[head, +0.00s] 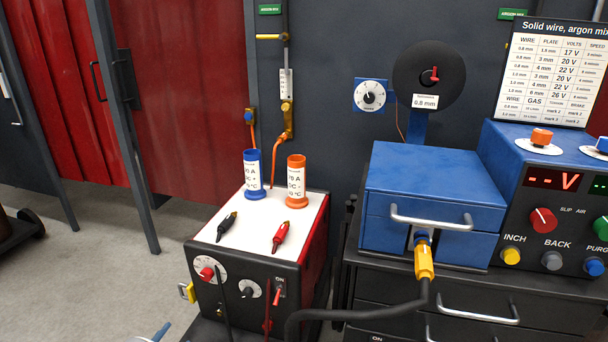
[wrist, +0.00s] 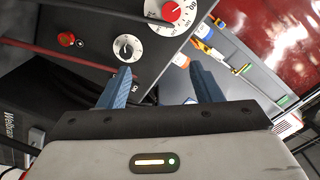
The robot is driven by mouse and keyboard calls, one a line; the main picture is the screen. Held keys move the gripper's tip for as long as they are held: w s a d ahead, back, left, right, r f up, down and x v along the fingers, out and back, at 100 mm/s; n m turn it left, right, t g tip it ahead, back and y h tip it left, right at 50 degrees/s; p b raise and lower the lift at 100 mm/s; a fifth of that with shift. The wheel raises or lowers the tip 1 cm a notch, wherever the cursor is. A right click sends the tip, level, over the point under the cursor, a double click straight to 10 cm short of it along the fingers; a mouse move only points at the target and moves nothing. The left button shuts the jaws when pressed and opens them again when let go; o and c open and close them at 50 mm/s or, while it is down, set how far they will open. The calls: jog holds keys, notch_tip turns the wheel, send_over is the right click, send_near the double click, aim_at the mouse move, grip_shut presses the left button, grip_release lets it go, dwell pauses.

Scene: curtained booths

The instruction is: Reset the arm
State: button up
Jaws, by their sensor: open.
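My gripper (wrist: 160,72) shows in the wrist view with two blue fingers spread apart and nothing between them. The fingers are in front of a dark panel with a red-knobbed dial (wrist: 171,12) and a smaller white dial (wrist: 127,47). In the head view only a blue tip of my gripper (head: 160,332) shows at the bottom edge, left of the black-fronted welding machine (head: 222,322). The rest of my arm is out of that view.
On the machine's white top stand a blue canister (head: 254,190) and an orange canister (head: 296,192), with a black clip (head: 227,226) and a red clip (head: 281,236). A blue wire feeder box (head: 430,180) stands right. Grey floor (head: 90,270) is open at left.

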jog(key=w+d+r+m+g+h+p, duration=0.25)
jog(key=d+r+m+g, duration=0.25)
jog(key=d+r+m, duration=0.5)
jog(key=w+d+r+m+g+h+p, duration=0.1)
jog(key=w+d+r+m+g+h, duration=0.25)
jog(key=d+r+m, duration=0.7)
jog(key=s+d+r+m+g+y+p, duration=0.1)
jog(key=s+d+r+m+g, duration=0.15)
jog(key=d+m, duration=0.5)
jog(key=s+d+r+m+g+y+p, duration=0.15)
jog(key=d+r+m+g, duration=0.25)
jog(key=d, duration=0.6)
jog(key=s+d+r+m+y+p, duration=0.2)
jog(key=s+d+r+m+y, duration=0.2)
jog(key=s+m, duration=0.5)
jog(key=s+d+r+m+y+p, duration=0.1)
jog(key=s+d+r+m+y, duration=0.3)
jog(key=s+m, duration=0.6)
jog(key=d+r+m, duration=0.1)
jog(key=d+m, duration=0.1)
jog(key=m, duration=0.5)
jog(key=shift+d+r+m+p, duration=0.3)
jog(key=shift+r+p, duration=0.05)
jog(key=shift+p, duration=0.05)
